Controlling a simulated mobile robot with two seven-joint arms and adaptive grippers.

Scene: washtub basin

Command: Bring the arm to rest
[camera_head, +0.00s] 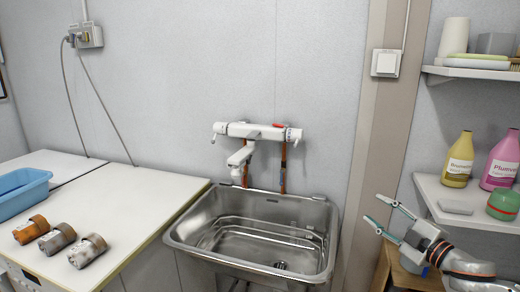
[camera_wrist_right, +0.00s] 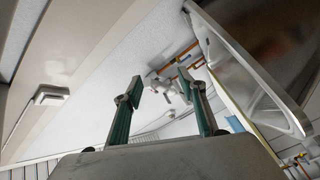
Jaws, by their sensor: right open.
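My right gripper (camera_head: 382,213) is at the right of the head view, in front of the wall post and to the right of the sink. Its two teal fingers are spread apart with nothing between them. The right wrist view also shows the open, empty fingers (camera_wrist_right: 166,92), with the wall and tap beyond them. My left gripper is not in the head view.
A steel sink (camera_head: 325,240) under a white wall tap (camera_head: 258,131) stands left of the gripper. A shelf (camera_head: 437,193) with bottles is close at right. The left table (camera_head: 130,190) holds three cylindrical parts (camera_head: 57,238) and a blue tub (camera_head: 22,188).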

